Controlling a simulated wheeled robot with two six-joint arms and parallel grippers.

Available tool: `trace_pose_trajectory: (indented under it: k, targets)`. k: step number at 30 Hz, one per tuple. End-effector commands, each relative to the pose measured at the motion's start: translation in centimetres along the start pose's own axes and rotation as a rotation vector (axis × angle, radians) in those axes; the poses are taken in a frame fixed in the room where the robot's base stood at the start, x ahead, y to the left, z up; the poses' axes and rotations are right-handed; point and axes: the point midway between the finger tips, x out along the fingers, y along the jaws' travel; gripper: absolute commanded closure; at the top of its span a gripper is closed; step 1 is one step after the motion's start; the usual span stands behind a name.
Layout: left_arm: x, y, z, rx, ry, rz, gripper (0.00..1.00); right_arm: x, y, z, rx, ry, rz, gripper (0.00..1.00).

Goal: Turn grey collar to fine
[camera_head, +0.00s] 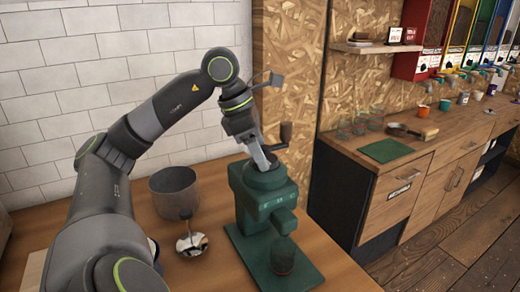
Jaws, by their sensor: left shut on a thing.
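A green grinder (266,203) stands upright on the wooden table. Its front carries a few small markings, too small to read. My left gripper (264,163) reaches down from above onto the top of the grinder. Its fingers are shut there, on what appears to be the grey collar. The collar is mostly hidden by the fingers, and its setting cannot be read. A dark knob or handle (286,133) sticks up just right of the fingers. A dark cup (283,256) sits under the grinder's spout on its green base. My right gripper is not in view.
A grey metal pot (174,190) and a shiny metal piece with an upright stem (188,236) stand left of the grinder. A wooden counter (408,165) with a green mat (387,150) and cups is at the right. Colored dispensers hang above it.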

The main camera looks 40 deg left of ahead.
Motion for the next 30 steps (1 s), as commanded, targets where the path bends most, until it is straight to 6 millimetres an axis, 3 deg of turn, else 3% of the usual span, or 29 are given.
trace_pose_trajectory:
  k: [18, 30]
  targets:
    - [-0.2, 0.5, 0.3, 0.452, -0.004, -0.188, 0.68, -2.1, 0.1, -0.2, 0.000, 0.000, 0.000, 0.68]
    - [-0.2, 0.7, 0.4, 0.625, -0.002, -0.259, 0.68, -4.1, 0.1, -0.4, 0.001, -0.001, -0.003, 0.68]
